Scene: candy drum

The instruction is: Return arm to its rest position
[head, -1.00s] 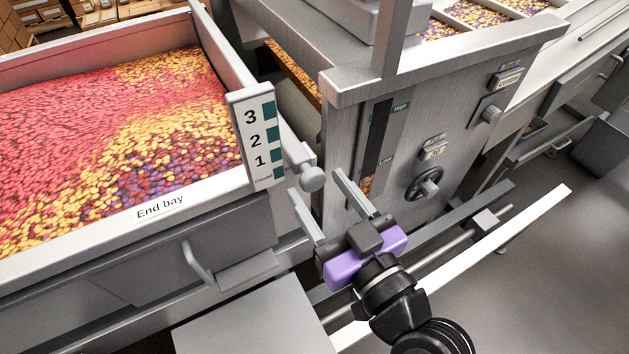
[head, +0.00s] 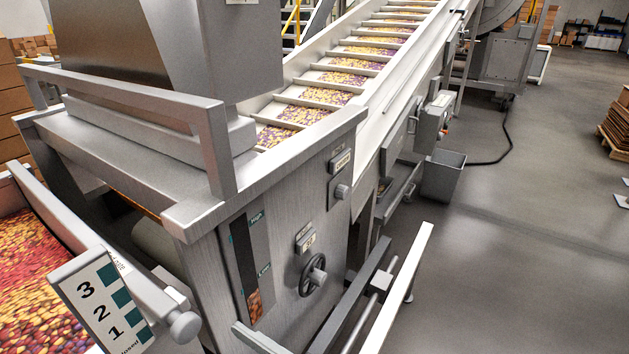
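Only a grey fingertip of my gripper (head: 256,339) shows, at the bottom edge of the head view. It is in front of the lower part of the grey machine panel (head: 285,235), to the right of the round knob (head: 185,327) on the slide beside the candy bin. The other finger, the purple gripper body and the arm are out of the picture. The gap between the fingers cannot be seen, and nothing held is visible.
The candy bin (head: 38,219) with its 3-2-1 scale plate (head: 103,304) is at the lower left. The panel carries a black handwheel (head: 313,275). A pale rail (head: 398,287) runs along the lower right. A slatted candy conveyor (head: 325,78) climbs behind. Open floor (head: 530,250) lies to the right.

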